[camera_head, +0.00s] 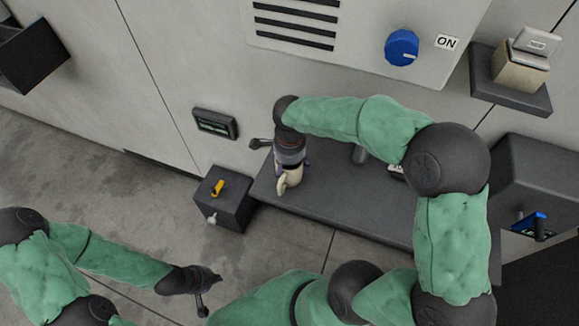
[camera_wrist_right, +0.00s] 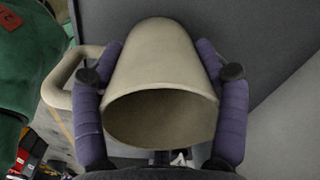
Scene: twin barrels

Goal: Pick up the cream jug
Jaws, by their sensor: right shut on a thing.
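The cream jug (camera_head: 289,180) is at the left part of the dark shelf, below my right gripper (camera_head: 291,162). In the right wrist view the jug (camera_wrist_right: 162,55) sits between the two purple-padded fingers of my right gripper (camera_wrist_right: 160,110), which is shut on its sides. Its open mouth faces the camera, and its handle sticks out to the left, outside the finger. I cannot tell whether the jug touches the shelf. My left gripper (camera_head: 208,280) is low at the left, over the floor and far from the jug; its fingers are too small to read.
The dark shelf (camera_head: 350,208) is mostly bare to the right of the jug. A dark box with a yellow lever (camera_head: 217,188) stands just left of the shelf. A panel with a blue knob (camera_head: 402,47) is above. A bracket holds a beige block (camera_head: 519,70) at upper right.

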